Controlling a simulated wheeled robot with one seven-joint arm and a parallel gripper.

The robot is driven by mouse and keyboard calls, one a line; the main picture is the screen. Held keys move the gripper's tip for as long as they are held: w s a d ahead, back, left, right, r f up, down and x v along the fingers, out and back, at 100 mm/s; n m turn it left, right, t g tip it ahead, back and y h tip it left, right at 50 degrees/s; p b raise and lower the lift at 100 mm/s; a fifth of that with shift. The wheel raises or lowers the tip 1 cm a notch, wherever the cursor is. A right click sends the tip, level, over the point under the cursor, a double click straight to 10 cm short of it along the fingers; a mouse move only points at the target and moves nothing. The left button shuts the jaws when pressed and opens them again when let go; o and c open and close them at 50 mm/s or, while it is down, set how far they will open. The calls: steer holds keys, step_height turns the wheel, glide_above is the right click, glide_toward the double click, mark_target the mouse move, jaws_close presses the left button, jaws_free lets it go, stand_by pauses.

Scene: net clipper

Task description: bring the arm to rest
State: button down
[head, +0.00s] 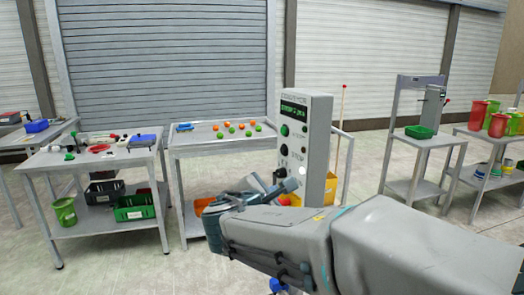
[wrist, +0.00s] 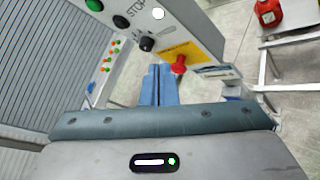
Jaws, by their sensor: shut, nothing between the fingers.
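My arm reaches in from the lower right in the head view. My gripper (head: 288,186) is in front of the lower part of a grey control box (head: 305,130). In the wrist view my gripper's blue fingers (wrist: 158,82) are together with nothing between them. They point toward the lower edge of the box. The box has a green lit display, a green button, a black stop button and a dark knob (wrist: 147,43). A red knob on a yellow plate (wrist: 179,64) is just to the right of the fingertips. I cannot tell whether the fingers touch the box.
A table with small orange and green balls (head: 228,130) stands behind the box. A workbench (head: 75,158) with tools and bins is at left. A press stand (head: 420,140) and a table with red containers (head: 498,124) are at right. The floor at front left is clear.

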steer(key=s+d+f+m+g, duration=0.8)
steer(key=s+d+f+m, duration=0.25)
steer(key=d, duration=0.35)
steer(key=s+f+m+g+y, duration=0.1)
steer(key=s+f+m+y, duration=0.1)
steer(key=s+m, duration=0.4)
steer(key=s+a+f+m+g+y, duration=0.1)
steer(key=s+f+m+g+y, duration=0.1)
steer(key=s+m, duration=0.4)
steer(key=shift+a+f+m+y, duration=0.15)
steer(key=shift+f+m+y, duration=0.2)
steer(key=shift+f+y, duration=0.7)
steer(key=shift+s+f+h, duration=0.1)
steer(key=shift+f+h, duration=0.1)
steer(key=shift+h, duration=0.05)
